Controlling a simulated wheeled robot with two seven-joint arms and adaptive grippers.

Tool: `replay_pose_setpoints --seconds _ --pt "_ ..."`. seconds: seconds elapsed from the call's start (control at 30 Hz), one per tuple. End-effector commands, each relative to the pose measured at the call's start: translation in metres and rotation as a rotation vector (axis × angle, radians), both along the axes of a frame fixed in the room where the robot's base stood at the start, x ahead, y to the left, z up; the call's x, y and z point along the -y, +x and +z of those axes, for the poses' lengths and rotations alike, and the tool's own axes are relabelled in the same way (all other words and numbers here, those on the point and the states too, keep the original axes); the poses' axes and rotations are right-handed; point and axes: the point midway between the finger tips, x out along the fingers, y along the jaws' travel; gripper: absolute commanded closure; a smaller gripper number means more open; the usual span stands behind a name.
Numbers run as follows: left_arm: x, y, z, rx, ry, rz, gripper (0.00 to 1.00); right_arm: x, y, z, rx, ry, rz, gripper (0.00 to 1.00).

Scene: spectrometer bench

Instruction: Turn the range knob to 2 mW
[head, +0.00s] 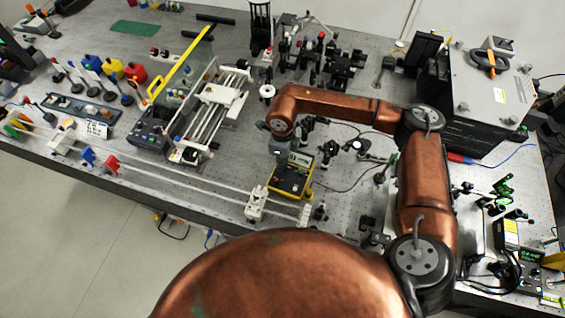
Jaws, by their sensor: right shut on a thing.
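A yellow-edged power meter (291,182) with a dark face and a small pale display (300,159) lies on the bench near the middle of the head view. My right arm reaches over from the right, and my right gripper (284,151) points down at the upper left end of the meter. It is shut on the range knob. The knob itself and the fingertips are too small and too hidden to make out, so its setting cannot be read. My left gripper is not in view.
A long rail with white carriers (255,203) runs just in front of the meter. Small optical posts (322,162) stand close to its right. A large dark instrument box (480,105) stands at the right. A white-framed stage (215,105) stands at the left.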

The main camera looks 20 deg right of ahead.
Motion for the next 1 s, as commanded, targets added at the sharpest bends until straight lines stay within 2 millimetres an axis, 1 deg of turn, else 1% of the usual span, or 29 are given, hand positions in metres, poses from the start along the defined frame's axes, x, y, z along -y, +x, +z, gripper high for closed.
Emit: replay_pose_setpoints --seconds 0.87,0.9,1.0 --pt "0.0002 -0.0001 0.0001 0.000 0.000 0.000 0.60 -0.0002 0.0005 0.0009 0.001 0.000 -0.001 1.00" --pt "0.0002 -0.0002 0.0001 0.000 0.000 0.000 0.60 -0.0002 0.0005 0.0009 0.001 0.000 -0.001 0.85" --pt "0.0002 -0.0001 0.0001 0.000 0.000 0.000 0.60 -0.0001 0.0003 0.0007 0.001 0.000 -0.001 0.78"
